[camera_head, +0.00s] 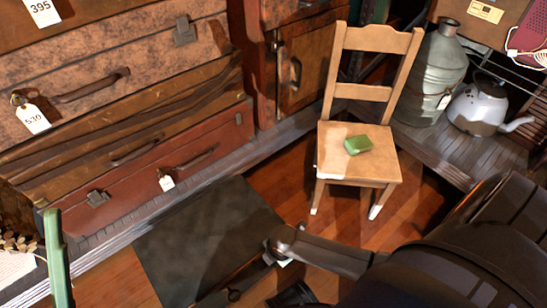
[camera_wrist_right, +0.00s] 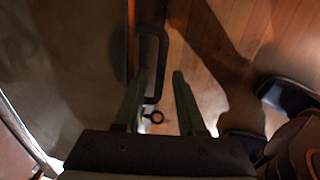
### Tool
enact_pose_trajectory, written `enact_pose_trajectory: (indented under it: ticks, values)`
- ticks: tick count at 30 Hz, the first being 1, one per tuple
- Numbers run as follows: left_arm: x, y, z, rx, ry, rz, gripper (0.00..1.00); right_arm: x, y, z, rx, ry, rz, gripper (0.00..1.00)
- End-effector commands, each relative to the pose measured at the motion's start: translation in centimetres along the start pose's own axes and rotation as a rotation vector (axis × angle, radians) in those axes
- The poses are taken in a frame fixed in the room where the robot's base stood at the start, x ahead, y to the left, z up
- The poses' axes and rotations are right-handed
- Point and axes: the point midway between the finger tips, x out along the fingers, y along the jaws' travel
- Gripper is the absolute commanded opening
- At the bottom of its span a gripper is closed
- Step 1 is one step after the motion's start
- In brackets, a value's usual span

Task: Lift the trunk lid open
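The trunk (camera_head: 205,235) stands low on the floor in the head view, with its flat dark top closed. It also shows as the dark surface at the left of the right wrist view (camera_wrist_right: 60,65). A dark metal loop handle (camera_wrist_right: 163,60) juts from its edge there. My right gripper (camera_wrist_right: 159,85) is open, its green fingers apart with the loop's lower end between them. I cannot tell whether they touch it. In the head view, my right arm hides the gripper's tips. A green upright bar at the left edge looks like one finger of my left gripper (camera_head: 57,255); its opening is not shown.
Stacked suitcases (camera_head: 120,110) stand on a ledge behind the trunk. A wooden chair (camera_head: 357,165) with a green object (camera_head: 358,145) on its seat stands behind my right arm. A milk can (camera_head: 432,75) and a kettle (camera_head: 480,108) are at the right. Wooden floor shows between.

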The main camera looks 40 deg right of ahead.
Motion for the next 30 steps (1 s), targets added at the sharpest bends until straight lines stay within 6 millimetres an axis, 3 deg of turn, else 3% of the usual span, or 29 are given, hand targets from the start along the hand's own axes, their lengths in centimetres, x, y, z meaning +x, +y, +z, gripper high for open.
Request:
enact_pose_trajectory:
  ticks: [1, 10, 30]
  values:
    - [0.00, 0.01, 0.00, -0.001, 0.000, 0.000, 1.00, -0.01, 0.00, 0.00, 0.000, 0.000, 0.000, 0.32]
    - [0.02, -0.04, 0.01, -0.003, -0.001, -0.005, 1.00, 0.00, -0.02, 0.01, 0.000, 0.000, 0.000, 0.00]
    - [0.02, -0.05, 0.02, -0.004, -0.001, -0.007, 1.00, 0.01, -0.07, 0.02, 0.000, -0.001, -0.002, 0.00]
